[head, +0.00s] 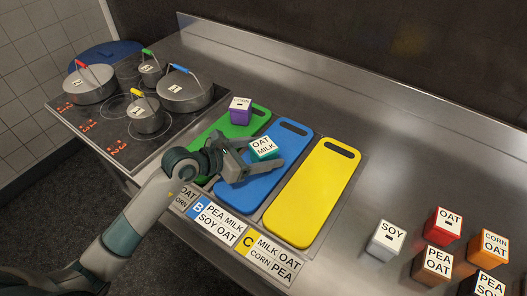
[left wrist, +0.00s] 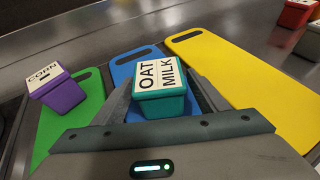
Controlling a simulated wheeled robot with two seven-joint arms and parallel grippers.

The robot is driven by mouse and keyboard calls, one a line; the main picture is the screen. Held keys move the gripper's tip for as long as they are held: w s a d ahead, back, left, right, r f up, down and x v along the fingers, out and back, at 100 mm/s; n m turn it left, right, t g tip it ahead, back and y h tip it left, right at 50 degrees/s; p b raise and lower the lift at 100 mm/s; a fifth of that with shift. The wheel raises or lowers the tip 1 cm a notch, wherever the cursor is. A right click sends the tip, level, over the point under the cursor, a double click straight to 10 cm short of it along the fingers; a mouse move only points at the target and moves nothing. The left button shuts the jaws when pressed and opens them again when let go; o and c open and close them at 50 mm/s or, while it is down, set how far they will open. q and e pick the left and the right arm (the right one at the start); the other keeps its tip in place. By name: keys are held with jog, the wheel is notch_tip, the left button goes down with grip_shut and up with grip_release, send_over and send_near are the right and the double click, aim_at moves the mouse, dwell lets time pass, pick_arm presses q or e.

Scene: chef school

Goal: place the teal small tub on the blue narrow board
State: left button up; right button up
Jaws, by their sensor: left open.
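The teal small tub (head: 264,155), its lid reading OAT MILK, sits upright over the blue narrow board (head: 294,133), and appears to rest on it. My left gripper (head: 260,154) is open, with one finger on either side of the tub. In the left wrist view the teal tub (left wrist: 162,106) stands between the two fingers, with the blue board (left wrist: 124,72) behind and beneath it. The gripper hides the near part of the blue board. My right gripper is not in view.
A green board (head: 262,112) with a purple CORN tub (head: 240,116) lies left, a yellow board (head: 312,195) right. Label cards (head: 215,220) lie in front. Lidded pots (head: 184,95) stand on the stove. Several labelled tubs, including a red one (head: 443,232), stand at right.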

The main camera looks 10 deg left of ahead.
pick_arm(q)
jog(key=shift+s+a+r+b, duration=0.15)
jog(key=shift+s+a+b, duration=0.15)
jog(key=shift+s+a, duration=0.1)
jog(key=b+v, duration=0.2)
jog(key=v, duration=0.7)
jog(key=shift+s+a+b, duration=0.15)
jog(key=shift+b, duration=0.15)
jog(key=shift+s+a+r, duration=0.3)
jog(key=shift+s+a, duration=0.1)
jog(key=shift+s, duration=0.05)
jog(key=shift+a+r, duration=0.1)
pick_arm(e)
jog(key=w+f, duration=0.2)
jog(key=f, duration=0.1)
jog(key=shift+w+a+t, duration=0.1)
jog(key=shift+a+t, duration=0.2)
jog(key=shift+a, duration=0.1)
